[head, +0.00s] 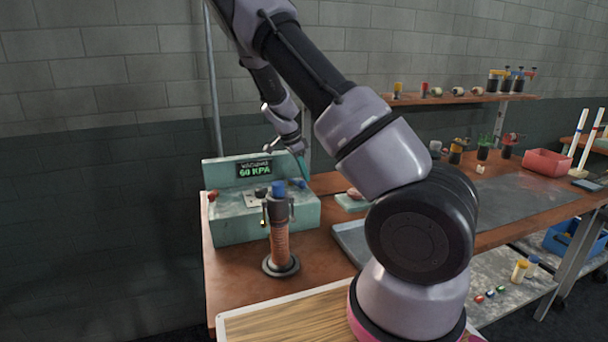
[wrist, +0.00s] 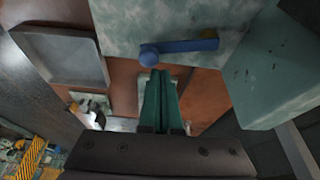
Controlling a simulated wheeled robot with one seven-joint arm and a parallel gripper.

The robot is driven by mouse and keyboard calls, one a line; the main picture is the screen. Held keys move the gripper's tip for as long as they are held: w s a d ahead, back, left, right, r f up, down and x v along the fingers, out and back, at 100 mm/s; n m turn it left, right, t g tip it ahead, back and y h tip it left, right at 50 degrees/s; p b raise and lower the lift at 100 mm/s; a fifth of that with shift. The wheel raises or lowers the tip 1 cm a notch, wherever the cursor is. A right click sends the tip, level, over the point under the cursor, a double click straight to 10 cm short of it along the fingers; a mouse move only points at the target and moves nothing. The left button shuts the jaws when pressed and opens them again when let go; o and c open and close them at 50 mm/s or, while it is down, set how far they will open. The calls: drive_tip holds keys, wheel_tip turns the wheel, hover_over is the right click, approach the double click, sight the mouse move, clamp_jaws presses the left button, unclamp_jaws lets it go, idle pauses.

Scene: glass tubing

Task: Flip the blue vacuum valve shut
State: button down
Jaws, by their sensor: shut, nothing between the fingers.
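The blue vacuum valve (wrist: 185,47) shows in the wrist view as a lever with a round knob at its left end, on the pale green face of the vacuum unit (wrist: 120,20). In the head view, the vacuum unit (head: 228,224) stands at the table's left end, its display reading 60 KPA, with a small blue part (head: 301,183) at its right side. My gripper (wrist: 160,78) is shut and empty, its green fingertips just below the lever in the wrist picture. Whether they touch it I cannot tell. In the head view my gripper (head: 303,166) is small and partly hidden.
A blue-topped orange tube (head: 280,240) stands upright on a round base before the unit. A red knob (head: 212,195) is at the unit's left. A grey tray (head: 350,240) lies to the right, partly behind my arm. A red bin (head: 548,162) sits farther right.

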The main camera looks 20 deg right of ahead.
wheel_tip(320, 180, up, 10)
drive_tip(key=shift+d+f, duration=0.15)
idle(0.4)
idle(0.3)
